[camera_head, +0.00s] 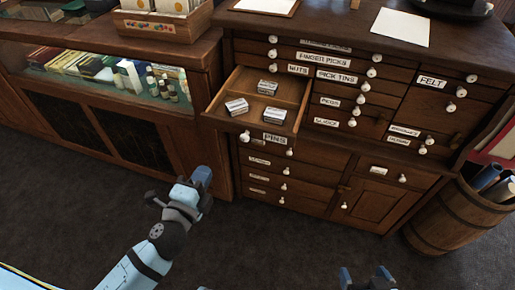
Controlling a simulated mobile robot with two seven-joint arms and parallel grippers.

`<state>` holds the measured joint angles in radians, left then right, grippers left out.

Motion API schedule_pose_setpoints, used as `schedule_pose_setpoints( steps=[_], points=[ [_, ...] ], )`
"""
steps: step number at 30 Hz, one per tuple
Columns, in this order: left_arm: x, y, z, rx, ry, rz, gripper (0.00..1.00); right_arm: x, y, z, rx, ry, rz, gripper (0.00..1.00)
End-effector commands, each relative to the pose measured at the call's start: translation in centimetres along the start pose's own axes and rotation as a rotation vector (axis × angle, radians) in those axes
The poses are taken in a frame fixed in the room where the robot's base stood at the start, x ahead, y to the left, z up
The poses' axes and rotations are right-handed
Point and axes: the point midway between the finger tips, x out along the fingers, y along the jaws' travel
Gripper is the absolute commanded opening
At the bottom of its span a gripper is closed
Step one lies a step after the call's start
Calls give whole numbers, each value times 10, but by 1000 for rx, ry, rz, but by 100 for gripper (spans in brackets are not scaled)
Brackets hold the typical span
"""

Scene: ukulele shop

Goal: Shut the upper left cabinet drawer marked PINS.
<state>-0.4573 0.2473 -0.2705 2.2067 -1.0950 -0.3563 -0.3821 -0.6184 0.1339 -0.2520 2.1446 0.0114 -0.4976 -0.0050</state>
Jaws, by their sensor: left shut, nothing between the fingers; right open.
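The PINS drawer (228,123) of the dark wooden cabinet is pulled out at the upper left, with its label (275,139) and white knobs on its front. Several small labelled boxes (267,87) lie in its compartments. My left gripper (201,177) is shut and empty, below and to the left of the drawer front, and appears apart from it. My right gripper (365,278) is open at the bottom edge, in front of the cabinet; only its fingertips show.
The other cabinet drawers look shut, including one marked FELT (432,81). A glass display counter (100,88) stands at the left. A wooden barrel (452,222) with rolled items stands at the right. Dark floor (260,245) lies open in front.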

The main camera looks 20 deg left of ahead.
Motion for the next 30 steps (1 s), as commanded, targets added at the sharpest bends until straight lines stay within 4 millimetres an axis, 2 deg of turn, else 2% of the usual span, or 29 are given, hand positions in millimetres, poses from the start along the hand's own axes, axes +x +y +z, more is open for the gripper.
schedule_pose_setpoints(
  steps=[4, 8, 22, 30],
  points=[
    [7, -2, 0, 24, 0, -13, 0, 0, 0, -5, -1, 6, -1, 88],
    [24, -4, 1, 23, -1, -14, 0, -2, 0, -11, -3, 13, 1, 88],
    [116, -4, 1, 21, -1, -12, 0, -1, 1, -4, 1, -5, 2, 88],
    [139, -3, 0, 20, -1, -10, 0, -1, 1, -4, 2, -5, 3, 88]
  ],
)
